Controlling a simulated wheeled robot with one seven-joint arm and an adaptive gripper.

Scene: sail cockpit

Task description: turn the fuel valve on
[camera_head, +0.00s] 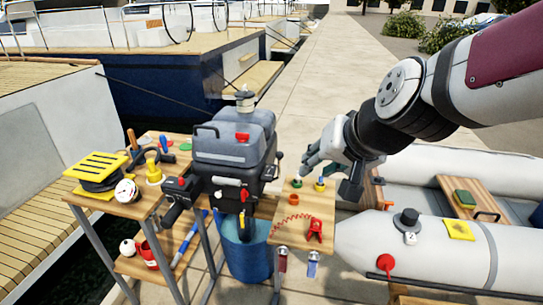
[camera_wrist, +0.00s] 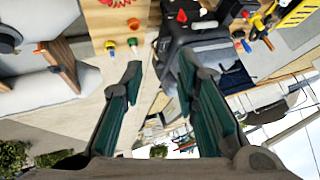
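A dark grey outboard motor (camera_head: 235,145) stands upright in the middle of the head view, its lower end in a blue bucket (camera_head: 245,255). A small red part (camera_head: 244,194) shows on its front; I cannot tell whether this is the fuel valve or how it is set. The motor also shows at the top of the wrist view (camera_wrist: 195,40), with a red part (camera_wrist: 182,15) on it. My gripper (camera_head: 328,174) is right of the motor, above the back of a small wooden board. Its two fingers (camera_wrist: 157,75) are apart with nothing between them in the wrist view.
The wooden board (camera_head: 315,235) carries a green knob (camera_head: 297,183), a yellow knob (camera_head: 320,185), an orange ring (camera_head: 293,199) and a red coiled cord (camera_head: 290,222). A cluttered wooden table (camera_head: 140,205) stands left. A grey inflatable boat (camera_head: 440,245) lies right. Open paving extends behind.

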